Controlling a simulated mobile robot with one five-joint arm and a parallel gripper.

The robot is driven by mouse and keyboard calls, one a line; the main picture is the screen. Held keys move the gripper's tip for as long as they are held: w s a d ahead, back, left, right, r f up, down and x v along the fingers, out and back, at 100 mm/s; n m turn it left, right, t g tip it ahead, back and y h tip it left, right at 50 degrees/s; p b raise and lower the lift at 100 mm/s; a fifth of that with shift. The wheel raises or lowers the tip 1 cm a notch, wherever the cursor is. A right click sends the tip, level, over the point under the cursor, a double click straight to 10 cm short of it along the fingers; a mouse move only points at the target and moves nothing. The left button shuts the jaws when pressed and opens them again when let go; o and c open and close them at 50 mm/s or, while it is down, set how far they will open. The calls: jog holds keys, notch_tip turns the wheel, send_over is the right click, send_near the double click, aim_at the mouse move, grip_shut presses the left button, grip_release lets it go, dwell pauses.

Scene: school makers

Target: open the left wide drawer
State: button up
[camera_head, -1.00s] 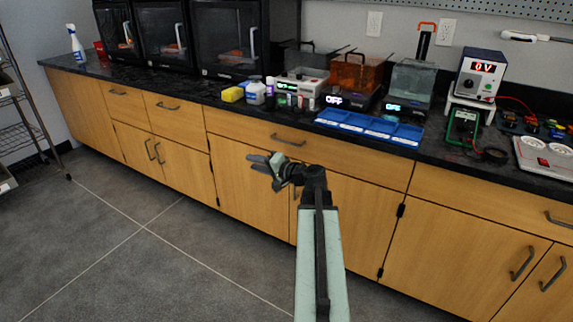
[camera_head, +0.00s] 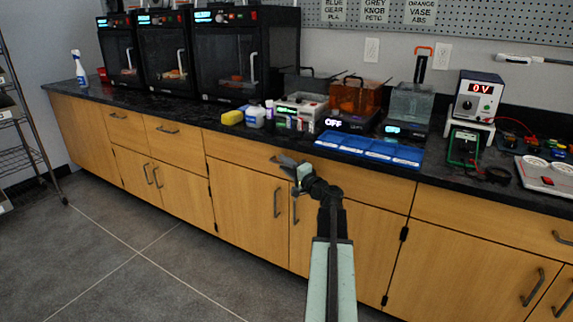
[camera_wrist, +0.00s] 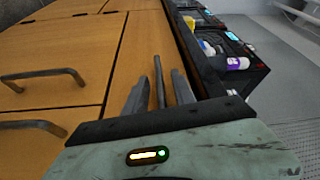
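The left wide drawer (camera_head: 368,183) is the wide wooden front below the counter in the middle of the head view. It looks shut. Its grey bar handle (camera_wrist: 158,78) shows in the wrist view between the two fingers of my gripper (camera_wrist: 157,88). Gaps show on both sides of the bar, so my gripper is open around it. In the head view my gripper (camera_head: 284,161) is at the drawer front and hides most of the handle.
Below the drawer are two doors with upright handles (camera_head: 277,203). A blue parts tray (camera_head: 368,149), a yellow sponge (camera_head: 232,117) and small bottles stand on the black counter above. Another wide drawer (camera_head: 490,217) lies to the right. The grey floor in front is clear.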

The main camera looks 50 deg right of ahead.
grip_shut()
dwell(1.4)
